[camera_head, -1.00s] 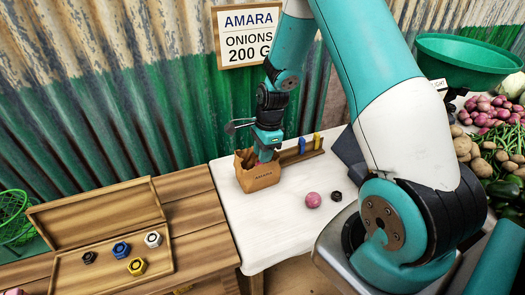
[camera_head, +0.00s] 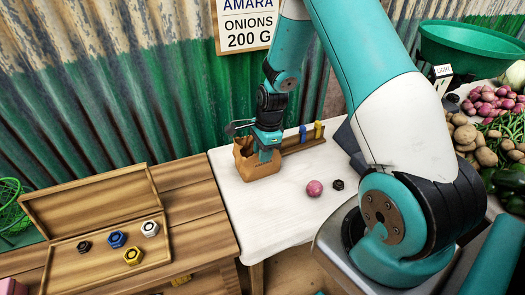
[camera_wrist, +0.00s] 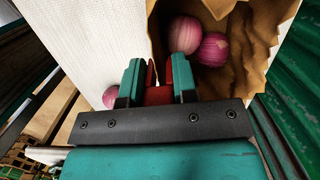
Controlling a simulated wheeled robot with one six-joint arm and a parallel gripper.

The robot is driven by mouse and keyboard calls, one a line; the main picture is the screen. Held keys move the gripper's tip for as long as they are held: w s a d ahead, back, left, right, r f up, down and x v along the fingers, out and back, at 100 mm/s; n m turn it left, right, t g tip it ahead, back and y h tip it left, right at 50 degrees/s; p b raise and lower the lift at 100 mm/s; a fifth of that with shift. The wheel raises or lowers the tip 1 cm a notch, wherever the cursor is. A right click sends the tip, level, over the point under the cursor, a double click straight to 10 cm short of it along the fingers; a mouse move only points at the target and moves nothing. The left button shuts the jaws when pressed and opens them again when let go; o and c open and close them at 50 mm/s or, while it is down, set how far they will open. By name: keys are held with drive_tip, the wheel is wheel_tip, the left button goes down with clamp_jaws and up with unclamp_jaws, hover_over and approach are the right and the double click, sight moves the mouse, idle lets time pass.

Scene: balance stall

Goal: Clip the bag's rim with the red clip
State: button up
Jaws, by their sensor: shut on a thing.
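The brown paper bag (camera_head: 262,171) stands upright on the white table (camera_head: 288,191). In the wrist view the bag (camera_wrist: 262,38) is open, with a jagged rim, and two pink onions (camera_wrist: 184,35) show inside it. My gripper (camera_head: 267,152) is at the bag's near rim. In the wrist view my gripper (camera_wrist: 160,85) is shut on the red clip (camera_wrist: 178,75), which lies between the fingers right at the bag's edge. I cannot tell whether the clip grips the rim. The head view hides the clip.
A wooden rack with a blue clip (camera_head: 302,133) and a yellow clip (camera_head: 318,130) stands behind the bag. A loose onion (camera_head: 314,188) and a black weight (camera_head: 338,185) lie to the right. An open wooden box (camera_head: 75,268) holds several weights at left.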

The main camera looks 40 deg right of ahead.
drive_tip(key=o, duration=1)
drive_tip(key=shift+c, duration=0.2)
wheel_tip(320, 180, up, 17)
drive_tip(key=d, duration=0.2)
drive_tip(key=shift+s+d+r, duration=0.15)
drive_tip(key=shift+s+d, duration=0.1)
drive_tip(key=shift+s, duration=0.05)
wheel_tip(320, 180, up, 7)
drive_tip(key=p, duration=0.7)
